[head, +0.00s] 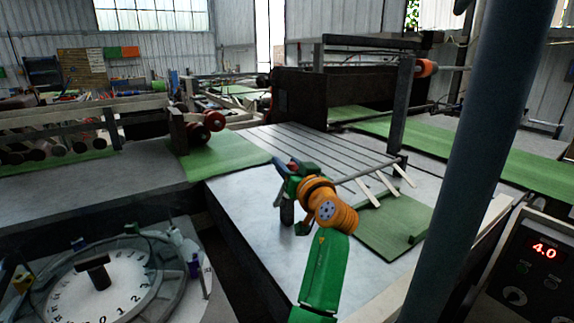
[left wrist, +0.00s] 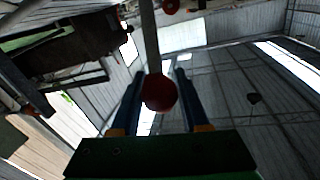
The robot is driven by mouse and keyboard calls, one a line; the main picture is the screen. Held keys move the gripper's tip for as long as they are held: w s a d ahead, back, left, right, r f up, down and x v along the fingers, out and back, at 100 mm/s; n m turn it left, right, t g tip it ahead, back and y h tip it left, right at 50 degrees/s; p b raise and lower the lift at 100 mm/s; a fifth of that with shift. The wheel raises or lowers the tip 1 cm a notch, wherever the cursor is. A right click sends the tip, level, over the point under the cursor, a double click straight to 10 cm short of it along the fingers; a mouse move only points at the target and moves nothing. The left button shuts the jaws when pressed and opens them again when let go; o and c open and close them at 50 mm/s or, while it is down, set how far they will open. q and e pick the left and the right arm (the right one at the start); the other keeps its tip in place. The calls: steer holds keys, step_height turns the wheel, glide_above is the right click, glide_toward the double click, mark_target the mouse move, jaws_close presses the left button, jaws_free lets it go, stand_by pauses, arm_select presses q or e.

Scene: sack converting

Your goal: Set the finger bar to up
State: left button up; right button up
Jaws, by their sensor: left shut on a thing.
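The finger bar (head: 352,176) is a thin grey rod at the near end of the slatted metal table. Several pale fingers (head: 384,184) stick out from it, slanting down toward the front right. My left gripper (head: 284,178) is at the left end of the bar, above the table, with a small red part (head: 293,165) at its jaws. In the left wrist view my blue fingers (left wrist: 159,88) are shut on a round red knob (left wrist: 160,94), with a grey rod (left wrist: 150,40) running away behind it. My wrist hides part of the bar's left end. My right gripper is not in view.
A green plate (head: 390,232) lies below the fingers. A control box (head: 528,270) reading 4.0 stands at the right. A large numbered dial (head: 100,290) is at the lower left. The grey tabletop (head: 245,205) left of my gripper is clear.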

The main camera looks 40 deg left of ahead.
arm_select(q)
steer(key=shift+f, duration=0.1)
jaws_close()
steer(key=shift+f, duration=0.15)
stand_by(0.4)
steer(key=shift+a, duration=0.1)
stand_by(0.3)
